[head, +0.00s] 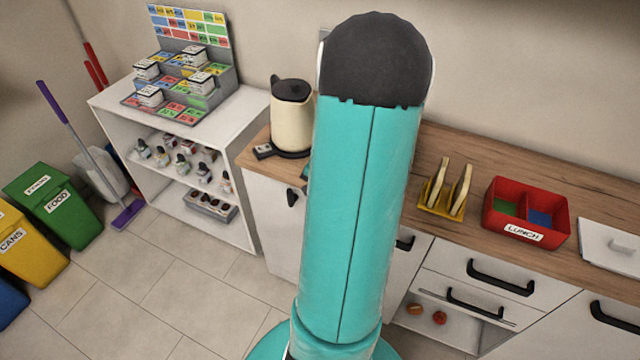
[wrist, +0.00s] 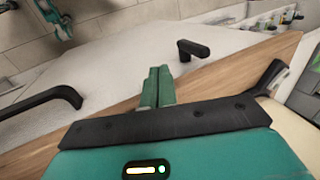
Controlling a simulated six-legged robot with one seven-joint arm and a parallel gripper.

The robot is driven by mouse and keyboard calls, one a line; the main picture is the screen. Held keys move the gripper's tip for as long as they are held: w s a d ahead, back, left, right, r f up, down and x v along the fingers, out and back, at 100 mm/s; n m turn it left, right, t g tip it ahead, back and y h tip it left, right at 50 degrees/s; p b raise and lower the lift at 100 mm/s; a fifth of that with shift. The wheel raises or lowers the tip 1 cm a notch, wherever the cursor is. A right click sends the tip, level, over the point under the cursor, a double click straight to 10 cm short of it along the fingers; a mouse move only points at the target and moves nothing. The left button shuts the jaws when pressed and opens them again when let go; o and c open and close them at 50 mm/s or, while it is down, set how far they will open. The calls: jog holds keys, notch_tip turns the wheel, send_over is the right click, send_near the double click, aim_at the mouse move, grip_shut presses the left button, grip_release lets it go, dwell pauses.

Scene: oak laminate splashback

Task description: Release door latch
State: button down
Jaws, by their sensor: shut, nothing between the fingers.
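The door latch looks like a short black L-shaped lever (wrist: 194,49) on a white cabinet door (wrist: 120,60) in the wrist view. A black handle also shows on the white door below the kettle in the head view (head: 292,197). My gripper (wrist: 159,72) is shut and empty, its two green fingers side by side. In the wrist view the fingertips appear just left of and below the lever, with a gap in the picture; I cannot tell the depth. In the head view my teal arm hides most of the gripper and the middle of the cabinet front.
A cream kettle (head: 292,118) stands on the wooden counter (head: 470,150), near the door. A toast rack (head: 442,203) and red lunch box (head: 527,214) stand further right. A white shelf unit (head: 245,165) adjoins on the left. Another black handle (wrist: 40,101) sticks out.

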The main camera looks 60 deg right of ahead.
aim_at(291, 191)
jog(key=shift+w+a+f, duration=0.1)
jog(key=shift+w+f, duration=0.15)
jog(key=shift+w, duration=0.55)
jog(key=shift+w+a+f, duration=0.1)
jog(key=shift+w+f, duration=0.15)
jog(key=shift+w, duration=0.5)
jog(key=shift+w+a+f, duration=0.1)
jog(key=shift+w+f, duration=0.15)
jog(key=shift+w, duration=0.55)
jog(key=shift+w+r+g, duration=0.2)
jog(key=shift+w+g, duration=0.3)
jog(key=shift+g, duration=0.2)
jog(key=shift+w+a+r+g, duration=0.15)
jog(key=shift+w+g, duration=0.5)
jog(key=shift+g, duration=0.35)
jog(key=w+g, duration=0.2)
jog(key=g, duration=0.1)
jog(key=shift+h, duration=0.3)
jog(key=w+g, duration=0.1)
jog(key=g, duration=0.1)
jog(key=shift+w+f+g, duration=0.3)
jog(key=shift+w+g, duration=0.05)
jog(key=shift+g, duration=0.05)
jog(key=shift+w+a+f, duration=0.15)
jog(key=shift+w+f, duration=0.2)
jog(key=shift+w, duration=0.5)
